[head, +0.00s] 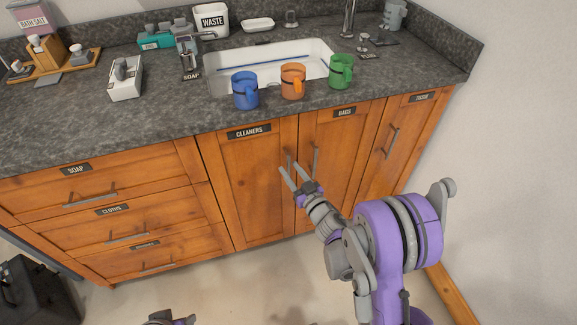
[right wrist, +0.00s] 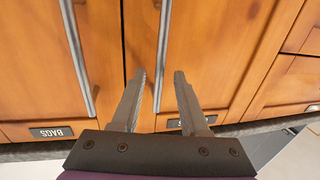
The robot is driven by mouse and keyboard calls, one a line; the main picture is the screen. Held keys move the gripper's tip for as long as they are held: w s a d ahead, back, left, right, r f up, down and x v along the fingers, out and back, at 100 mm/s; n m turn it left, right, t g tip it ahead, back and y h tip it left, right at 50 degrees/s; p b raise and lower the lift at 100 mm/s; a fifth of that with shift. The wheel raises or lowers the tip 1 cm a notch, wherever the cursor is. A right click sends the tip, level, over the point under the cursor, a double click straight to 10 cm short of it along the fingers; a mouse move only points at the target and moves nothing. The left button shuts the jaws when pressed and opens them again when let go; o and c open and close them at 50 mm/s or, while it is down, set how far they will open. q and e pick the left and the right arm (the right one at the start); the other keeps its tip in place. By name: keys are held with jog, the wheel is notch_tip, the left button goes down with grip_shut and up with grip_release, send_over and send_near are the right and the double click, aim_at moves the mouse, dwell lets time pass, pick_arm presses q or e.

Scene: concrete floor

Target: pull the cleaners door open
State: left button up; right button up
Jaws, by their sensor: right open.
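The wooden cleaners door (head: 245,190) is closed under the counter, with a black CLEANERS label (head: 249,131) at its top. Its upright metal bar handle (head: 289,155) is near its right edge, partly hidden by my gripper in the head view. My right gripper (head: 288,171) is open in front of this handle. In the right wrist view, which is upside down, the cleaners handle (right wrist: 163,45) runs between the two open fingers (right wrist: 158,85). I cannot tell whether they touch it. A dark and purple part of my left arm (head: 170,318) shows at the bottom edge.
The bags door (head: 335,165) with its own handle (head: 315,160) is just right of the cleaners door. Drawers (head: 110,215) are at the left. Blue (head: 245,92), orange (head: 292,82) and green (head: 340,73) mugs stand near the counter edge. A black box (head: 35,292) sits at lower left.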

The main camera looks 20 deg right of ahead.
jog(key=shift+x, duration=1.1)
grip_shut()
dwell(0.7)
